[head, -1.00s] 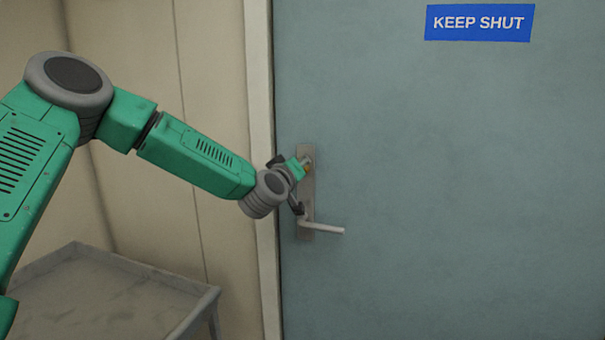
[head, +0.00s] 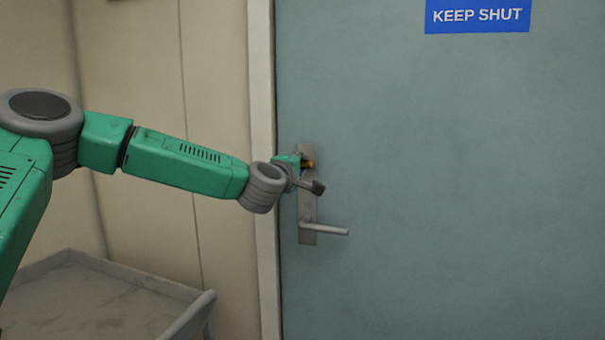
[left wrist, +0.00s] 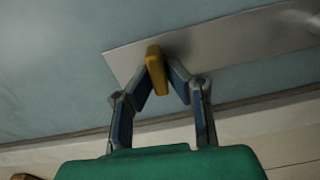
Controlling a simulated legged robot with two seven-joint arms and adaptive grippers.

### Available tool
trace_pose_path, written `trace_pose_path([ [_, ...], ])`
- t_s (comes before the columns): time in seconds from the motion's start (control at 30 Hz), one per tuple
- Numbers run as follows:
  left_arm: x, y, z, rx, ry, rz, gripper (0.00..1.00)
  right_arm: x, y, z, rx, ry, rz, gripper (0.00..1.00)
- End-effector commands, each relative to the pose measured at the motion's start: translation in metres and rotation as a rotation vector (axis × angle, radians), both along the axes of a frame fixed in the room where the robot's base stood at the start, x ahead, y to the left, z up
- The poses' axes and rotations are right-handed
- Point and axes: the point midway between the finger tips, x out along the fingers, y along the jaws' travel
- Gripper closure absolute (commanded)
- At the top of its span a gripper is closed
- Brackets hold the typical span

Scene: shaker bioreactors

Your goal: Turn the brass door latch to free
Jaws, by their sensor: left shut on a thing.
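The brass latch (head: 309,164) sits near the top of a grey metal plate on the door. In the left wrist view the latch (left wrist: 156,70) shows as a yellow-brass tab between the fingertips. My left gripper (head: 307,174) is at the latch, its fingers partly hidden by the wrist in the head view. In the left wrist view my left gripper (left wrist: 161,80) is shut on the latch, a finger on each side. The blue-grey door (head: 440,190) stands in its frame. My right gripper is not in view.
A silver lever handle (head: 325,228) sticks out to the right from the lower part of the plate (head: 307,205). A blue KEEP SHUT sign (head: 478,15) is high on the door. A grey tray-topped table (head: 90,300) stands at lower left.

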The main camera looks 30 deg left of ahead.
Motion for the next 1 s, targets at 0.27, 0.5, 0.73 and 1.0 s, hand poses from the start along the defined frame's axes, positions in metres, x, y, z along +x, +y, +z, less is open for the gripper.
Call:
trace_pose_path([
  [0.27, -0.0002, 0.0034, -0.0041, -0.079, -0.014, 0.007, 1.0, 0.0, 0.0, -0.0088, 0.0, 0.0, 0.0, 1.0],
  [0.5, -0.0001, 0.0034, -0.0041, -0.093, -0.017, 0.007, 1.0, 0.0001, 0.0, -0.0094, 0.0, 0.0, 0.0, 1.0],
  [0.73, 0.0, 0.0034, -0.0045, -0.092, -0.015, 0.007, 1.0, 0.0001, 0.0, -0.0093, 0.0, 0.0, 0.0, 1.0],
  [1.0, -0.0001, 0.0019, -0.0031, -0.09, -0.018, 0.004, 0.68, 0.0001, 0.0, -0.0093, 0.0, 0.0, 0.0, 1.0],
])
